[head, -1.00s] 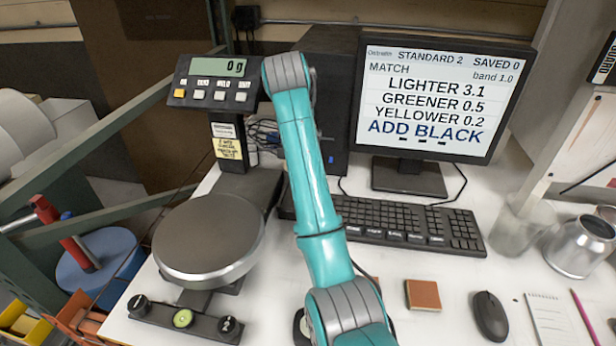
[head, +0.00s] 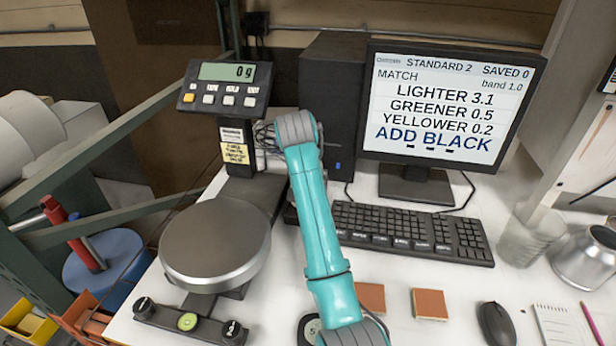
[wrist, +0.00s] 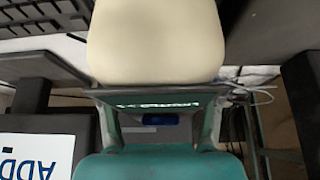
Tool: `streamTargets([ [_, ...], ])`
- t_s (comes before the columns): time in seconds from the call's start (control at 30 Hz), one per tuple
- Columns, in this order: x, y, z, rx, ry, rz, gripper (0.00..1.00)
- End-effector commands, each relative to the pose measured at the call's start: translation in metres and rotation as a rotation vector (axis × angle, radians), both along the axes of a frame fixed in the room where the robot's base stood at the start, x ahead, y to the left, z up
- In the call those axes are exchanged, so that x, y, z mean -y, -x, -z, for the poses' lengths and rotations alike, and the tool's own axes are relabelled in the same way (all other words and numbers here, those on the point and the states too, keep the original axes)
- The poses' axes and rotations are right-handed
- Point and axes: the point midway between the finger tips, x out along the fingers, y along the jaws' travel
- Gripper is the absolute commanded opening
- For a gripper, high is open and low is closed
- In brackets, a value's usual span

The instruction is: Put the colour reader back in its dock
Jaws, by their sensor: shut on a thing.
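A cream, rounded block, which looks like the colour reader (wrist: 155,40), fills the top middle of the wrist view, close to the camera. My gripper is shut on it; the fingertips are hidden. In the head view my teal arm (head: 325,225) stands over the desk and hides the gripper and the reader. I cannot make out the dock for certain.
A scale with a round pan (head: 215,245) and display post (head: 226,85) stands left. The monitor (head: 440,105), keyboard (head: 410,232) and PC tower (head: 335,100) are behind. Brown tiles (head: 430,304), a mouse (head: 496,323), a notepad (head: 558,325) and a metal can (head: 588,257) lie right.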

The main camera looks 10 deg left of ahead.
Motion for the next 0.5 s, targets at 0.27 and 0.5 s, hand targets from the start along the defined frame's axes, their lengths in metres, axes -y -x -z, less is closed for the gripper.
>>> streamTargets([
  [0.27,0.0000,0.0001,0.0027,0.000,0.000,0.000,0.77],
  [0.5,0.0000,0.0001,0.0027,0.000,0.000,0.000,0.89],
])
